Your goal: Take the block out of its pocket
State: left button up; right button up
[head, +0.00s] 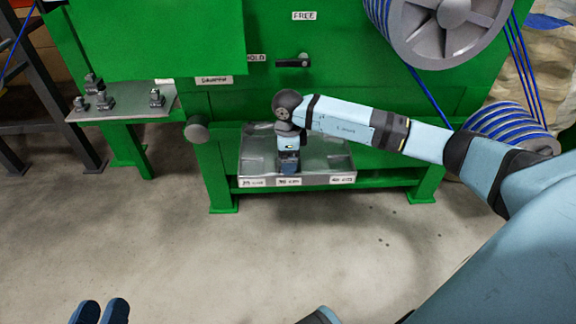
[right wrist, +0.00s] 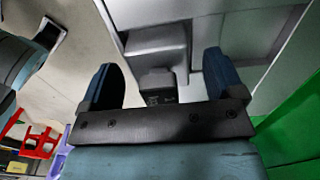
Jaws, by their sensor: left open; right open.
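The grey metal tray (head: 340,160) with several pockets sits on the low green shelf of the machine; white labels run along its front edge. My right gripper (head: 289,168) points down over the tray's middle front. In the right wrist view, my right gripper (right wrist: 162,82) is open, with its two blue fingers apart. A small dark grey block (right wrist: 157,82) shows between the fingers beside a grey raised part of the tray (right wrist: 155,45); I cannot tell whether they touch it. In the head view the gripper hides the block. My left gripper (head: 100,312) is open and empty at the bottom left.
Several small dark fixtures (head: 104,100) stand on a side shelf (head: 130,112) at left. A grey knob (head: 197,130) juts from the green machine (head: 250,95). The concrete floor in front is clear.

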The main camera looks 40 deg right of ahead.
jog(key=shift+f, duration=0.1)
grip_shut()
dwell(0.3)
